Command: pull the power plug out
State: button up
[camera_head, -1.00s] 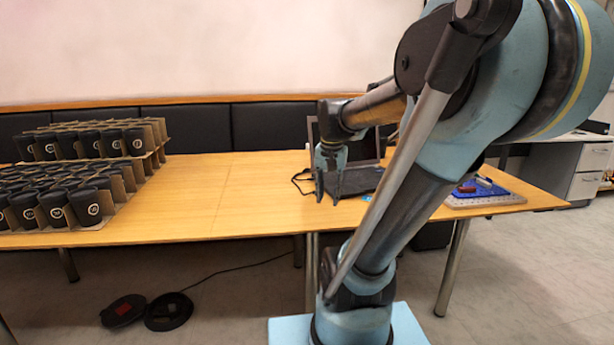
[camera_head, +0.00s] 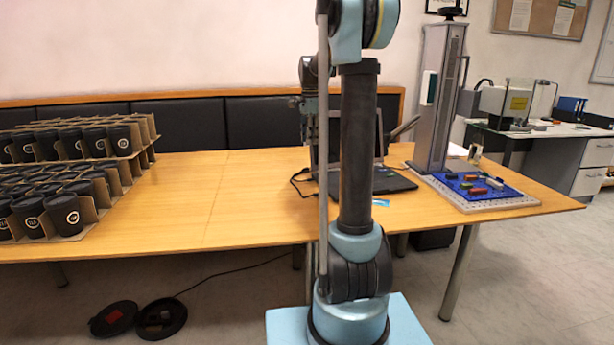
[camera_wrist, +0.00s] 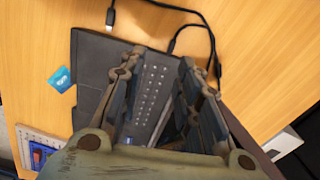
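A black cable (camera_wrist: 195,20) curves over the wood beside the laptop in the wrist view; one pale-tipped connector end (camera_wrist: 110,17) lies near the laptop's edge. The cable also shows left of the laptop in the head view (camera_head: 295,182). I cannot tell which end is the power plug. The open black laptop (camera_head: 392,181) stands on the table, and its keyboard (camera_wrist: 150,92) shows between my fingers. My gripper (camera_wrist: 158,62) is open and empty above the laptop.
A round black floor box (camera_head: 160,318) with its lid open has a cable running from it under the table (camera_head: 215,228). Stacked black cups (camera_head: 62,215) stand at left. A laser marker column (camera_head: 438,100) and blue plate (camera_head: 470,188) stand at right. The table's middle left is clear.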

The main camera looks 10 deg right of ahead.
jog(key=w, duration=0.3)
send_near(311, 180)
jog(key=shift+m, duration=0.4)
jog(key=f, duration=0.5)
jog(key=a+f, duration=0.1)
jog(key=f, duration=0.1)
jog(key=shift+w+f, duration=0.4)
jog(key=shift+a, duration=0.1)
grip_shut()
